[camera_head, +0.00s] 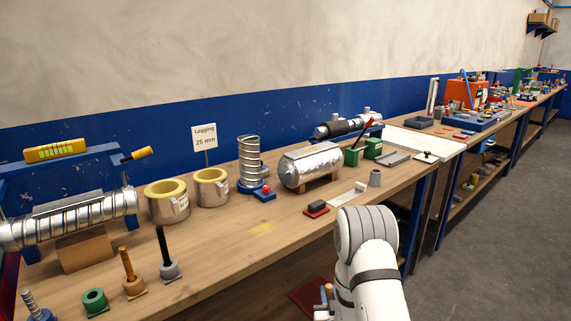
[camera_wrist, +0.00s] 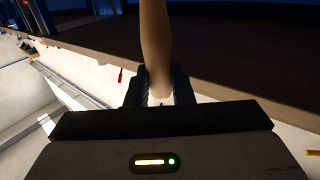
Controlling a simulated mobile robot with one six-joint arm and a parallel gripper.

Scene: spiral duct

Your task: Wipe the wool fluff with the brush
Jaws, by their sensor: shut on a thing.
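The wool fluff (camera_head: 262,227) is a thin pale yellow patch on the wooden bench top, left of the small red and dark block. My gripper (camera_wrist: 158,90) is shut on the tan handle of the brush (camera_wrist: 155,45). The handle runs up from between the dark fingers in the wrist view, and its bristles cannot be made out. In the head view my arm hides most of the gripper, which is low in front of the bench's front edge, apart from the fluff.
The bench top (camera_head: 222,246) is clear around the fluff. The red and dark block (camera_head: 316,208) lies to its right. Lagging rings (camera_head: 167,202), a spiral duct piece (camera_head: 250,160) and a metal cylinder (camera_head: 311,166) stand behind. Upright rods (camera_head: 165,250) stand to the left.

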